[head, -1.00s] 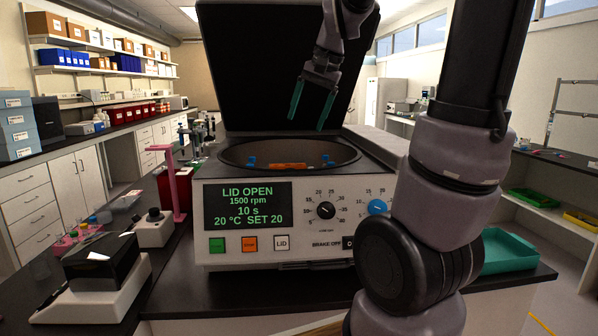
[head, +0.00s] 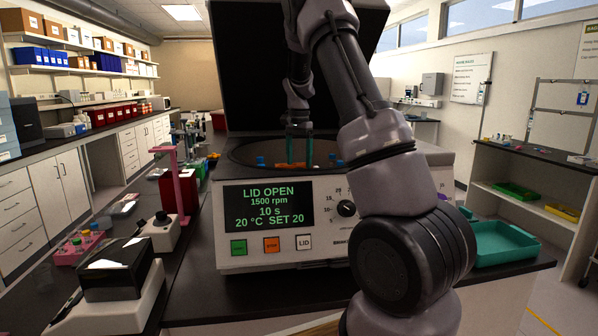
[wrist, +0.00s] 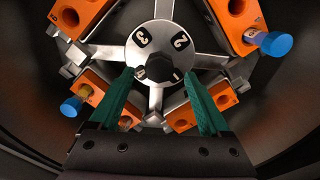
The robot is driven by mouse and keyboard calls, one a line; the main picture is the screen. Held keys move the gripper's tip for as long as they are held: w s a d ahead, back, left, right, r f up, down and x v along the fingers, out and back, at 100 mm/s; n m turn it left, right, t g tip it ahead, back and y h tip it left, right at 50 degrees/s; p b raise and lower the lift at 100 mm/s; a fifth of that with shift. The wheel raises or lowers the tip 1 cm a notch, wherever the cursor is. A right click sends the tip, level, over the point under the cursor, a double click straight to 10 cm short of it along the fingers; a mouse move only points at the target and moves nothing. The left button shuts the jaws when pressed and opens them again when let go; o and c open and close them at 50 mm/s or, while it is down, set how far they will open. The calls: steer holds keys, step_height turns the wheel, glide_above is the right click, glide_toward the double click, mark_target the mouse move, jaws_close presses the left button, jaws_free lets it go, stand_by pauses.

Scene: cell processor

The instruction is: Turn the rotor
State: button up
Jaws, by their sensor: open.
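The centrifuge (head: 330,255) stands on the bench with its black lid (head: 265,60) raised; its screen reads LID OPEN. In the wrist view the rotor's grey hub (wrist: 158,42) bears the numbers 3, 2 and a partly shaded 1. Metal arms run from it to several orange buckets (wrist: 238,22). Blue-capped tubes sit in an upper right bucket (wrist: 277,44) and a lower left one (wrist: 71,106). My gripper (wrist: 159,73) is open and points down into the bowl (head: 238,152). Its green fingers lie on either side of the hub's lower part, with nothing visibly held; contact is unclear.
The bowl wall (wrist: 285,125) curves closely around the rotor. The raised lid stands behind my arm. A pink stand (head: 178,185) and a dark-topped device (head: 115,268) are left of the centrifuge. A teal tray (head: 505,242) lies to the right.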

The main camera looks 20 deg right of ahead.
steer(key=shift+f, duration=2.1)
jaws_close()
